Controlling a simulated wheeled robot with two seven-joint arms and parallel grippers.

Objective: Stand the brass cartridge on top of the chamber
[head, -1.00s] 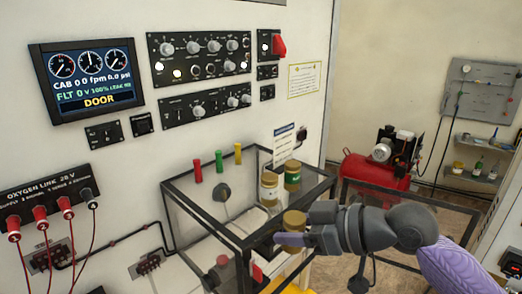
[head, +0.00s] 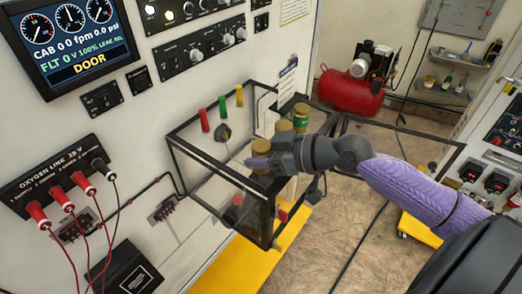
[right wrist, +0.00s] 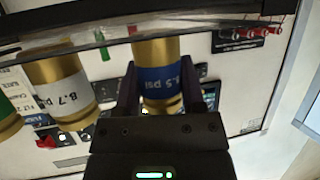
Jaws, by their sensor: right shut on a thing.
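The chamber (head: 177,151) is a clear box with a black frame against the wall panel. My right gripper (head: 262,159) is at its right top edge, shut on a brass cartridge (head: 261,146). In the right wrist view the held cartridge (right wrist: 160,76) has a blue band marked psi and sits between the fingers (right wrist: 168,92). Two more brass cartridges stand just behind it, one with a white band (head: 283,125) and one with a green band (head: 301,112). The held cartridge's lower part is hidden in the head view, so I cannot tell whether it touches anything. My left gripper is not in view.
Red, green and yellow posts (head: 221,130) rise at the chamber's back. A black-framed clear panel (head: 397,122) extends to its right. Red-plugged cables (head: 62,196) hang at the left. A red compressor (head: 350,90) stands far back. A yellow platform (head: 268,262) lies below.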

